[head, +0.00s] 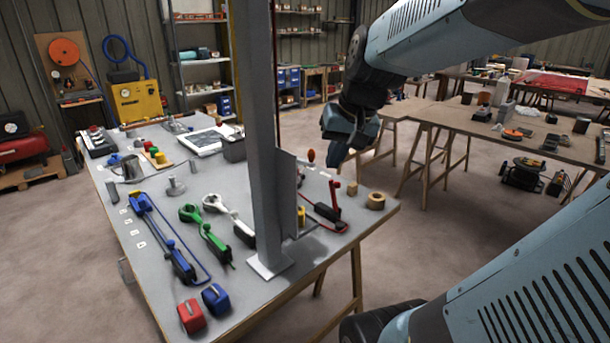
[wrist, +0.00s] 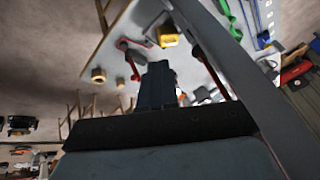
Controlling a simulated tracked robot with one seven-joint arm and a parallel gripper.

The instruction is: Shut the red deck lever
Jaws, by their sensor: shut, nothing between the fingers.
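The red deck lever (head: 335,193) is near the right end of the grey workbench, just right of the grey post. Its red handle stands up from a dark body, inside a red outline on the bench top. It also shows in the wrist view (wrist: 132,68), left of the fingers. My gripper (head: 338,158) is shut and empty, raised above the bench's far right side and apart from the lever. Its fingers show in the wrist view (wrist: 158,75). The post hides part of the area left of the lever.
The grey post (head: 262,130) with its plate stands close left of the lever. A tape roll (head: 376,201) and a small wooden block (head: 352,188) lie right of it. Green (head: 206,232) and blue (head: 165,235) levers lie farther left.

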